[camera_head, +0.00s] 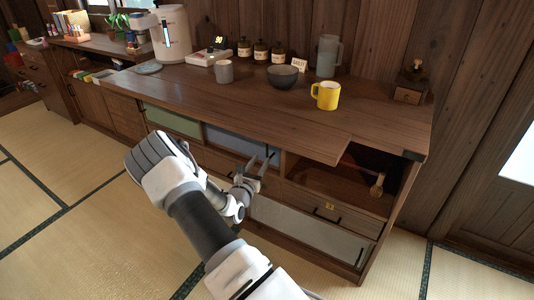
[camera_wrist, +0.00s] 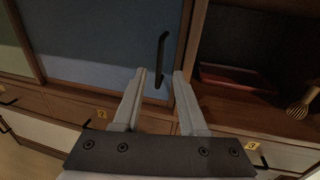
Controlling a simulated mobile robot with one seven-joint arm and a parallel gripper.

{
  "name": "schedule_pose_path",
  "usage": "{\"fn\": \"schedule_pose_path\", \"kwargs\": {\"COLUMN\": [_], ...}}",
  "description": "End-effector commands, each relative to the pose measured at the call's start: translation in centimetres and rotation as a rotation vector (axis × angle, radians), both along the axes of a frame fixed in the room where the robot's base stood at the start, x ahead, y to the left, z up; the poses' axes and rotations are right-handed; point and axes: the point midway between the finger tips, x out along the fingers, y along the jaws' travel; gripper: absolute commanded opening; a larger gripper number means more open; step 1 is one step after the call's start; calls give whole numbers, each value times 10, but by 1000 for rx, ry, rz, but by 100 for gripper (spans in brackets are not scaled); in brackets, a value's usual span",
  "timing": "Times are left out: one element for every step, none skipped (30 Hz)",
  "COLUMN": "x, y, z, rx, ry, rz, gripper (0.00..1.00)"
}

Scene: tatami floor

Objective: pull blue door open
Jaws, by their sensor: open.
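The blue door (camera_head: 228,140) is a flat panel in a wooden frame on the cabinet front, and it looks shut. It fills the upper left middle of the wrist view (camera_wrist: 105,45). Its dark upright bar handle (camera_wrist: 162,58) is near its right edge. My gripper (camera_head: 258,168) is in front of the door's right part. In the wrist view my gripper (camera_wrist: 159,76) is open and empty, with one fingertip to each side of the handle's lower end. I cannot tell whether the fingertips reach around the handle or stop short of it.
Right of the door is an open compartment with a red tray (camera_wrist: 235,78) and a wooden whisk-like item (camera_wrist: 303,102). Drawers (camera_head: 325,208) lie below. The countertop (camera_head: 280,105) overhangs and holds a yellow mug (camera_head: 326,96) and a dark bowl (camera_head: 282,76). The tatami floor in front is clear.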

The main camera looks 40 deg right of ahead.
Motion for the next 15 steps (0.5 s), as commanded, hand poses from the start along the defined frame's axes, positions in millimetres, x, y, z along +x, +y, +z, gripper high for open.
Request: {"fn": "schedule_pose_path", "kwargs": {"x": [6, 10, 14, 18, 21, 25, 28, 31, 34, 36, 38, 40, 42, 43, 44], "y": [-10, -16, -23, -28, -33, -39, -43, -47, -52, -54, -57, -60, -62, -64, -65], "z": [-3, -3, -3, -3, -3, -3, -2, -2, -3, -2, -2, -2, -2, -1, -1], "rx": [1, -1, -1, 0, 0, 0, -1, -1, 1, 0, 0, 1, 1, 1, 0], "ry": [-3, -3, -3, -4, -4, -2, -2, -2, -2, -2, -2, -2, -2, -1, 0], "rz": [-3, -2, -2, -2, -3, -2, -1, -1, -2, -1, -1, -1, -1, 0, 0], "gripper": [42, 42, 42, 42, 42, 42, 42, 42, 42, 42, 42, 42, 42, 42, 42]}}
